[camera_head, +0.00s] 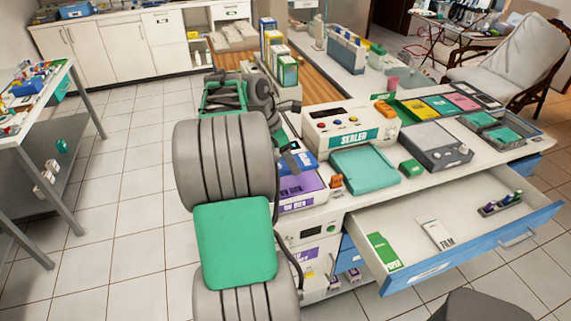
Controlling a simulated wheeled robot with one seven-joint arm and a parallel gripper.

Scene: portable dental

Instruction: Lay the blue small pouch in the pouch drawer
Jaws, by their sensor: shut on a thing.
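My gripper (292,153) is a dark shape at the end of my arm, near the left end of the counter. It appears shut on a small blue item (305,164) with a pale patch, which I take to be the blue small pouch. Its fingertips are small and partly hidden, so the grip is hard to make out. The item is just above or against a purple and white box. A wide drawer (462,230) with a blue front is pulled open at the lower right, apart from my gripper. Its front label is unreadable. I take it to be the pouch drawer.
The drawer holds a green packet (383,252), a white FILM box (435,234) and a dark rack (502,204), with bare floor between. On the counter are a SEALED machine (349,127), a teal tray (365,171), a grey device (436,147) and a small green box (411,168).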

